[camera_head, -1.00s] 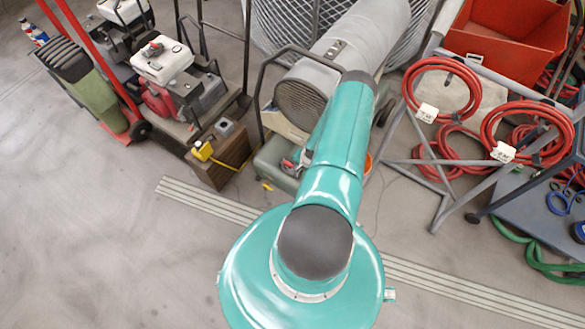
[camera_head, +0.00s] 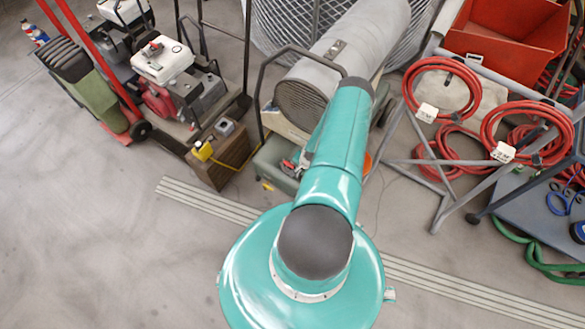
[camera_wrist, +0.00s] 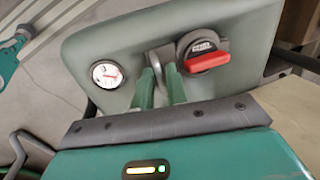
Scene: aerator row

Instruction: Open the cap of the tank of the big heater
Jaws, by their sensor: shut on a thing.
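The big heater (camera_head: 345,55) is a grey cylinder with a round grille, standing beyond my arm. Its grey-green tank (camera_head: 273,163) sits low in front, partly hidden by my arm. In the wrist view the tank (camera_wrist: 250,75) shows a round white gauge (camera_wrist: 107,73) at left. At right is a black round fitting with a red lever (camera_wrist: 209,61), which looks like the cap; its label is too small to read. My gripper (camera_wrist: 161,76) is at the tank top between gauge and red lever. Its green fingers are shut on a small grey metal piece (camera_wrist: 162,56) beside the black fitting.
A brown box with a yellow item (camera_head: 203,151) stands left of the tank. An engine unit (camera_head: 175,75) is farther left. A grey frame with red hoses (camera_head: 440,90) is close on the right. The floor at front left is clear.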

